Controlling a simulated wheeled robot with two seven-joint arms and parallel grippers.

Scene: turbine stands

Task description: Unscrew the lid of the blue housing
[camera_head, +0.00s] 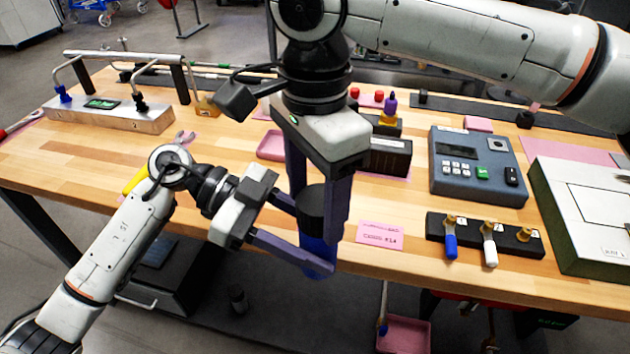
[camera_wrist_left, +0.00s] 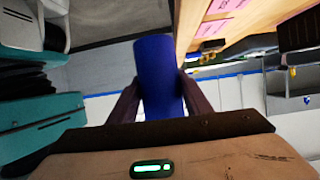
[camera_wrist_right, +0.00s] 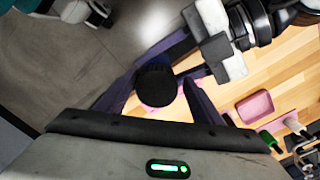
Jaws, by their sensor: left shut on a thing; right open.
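The blue housing (camera_head: 318,257) stands upright in the air just off the table's front edge. My left gripper (camera_head: 308,240) is shut on its body from the left; the left wrist view shows the housing (camera_wrist_left: 158,75) between the fingers. The black lid (camera_head: 311,205) sits on top of the housing. My right gripper (camera_head: 318,215) points down from above, with its fingers on either side of the lid. In the right wrist view the ridged lid (camera_wrist_right: 156,85) lies between the open fingers, with a visible gap at least on the right.
The wooden table (camera_head: 80,170) lies behind the housing. On it are a pink tray (camera_head: 272,146), a pink card (camera_head: 380,235), a grey keypad device (camera_head: 478,165) and a rack (camera_head: 487,238) with small tools.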

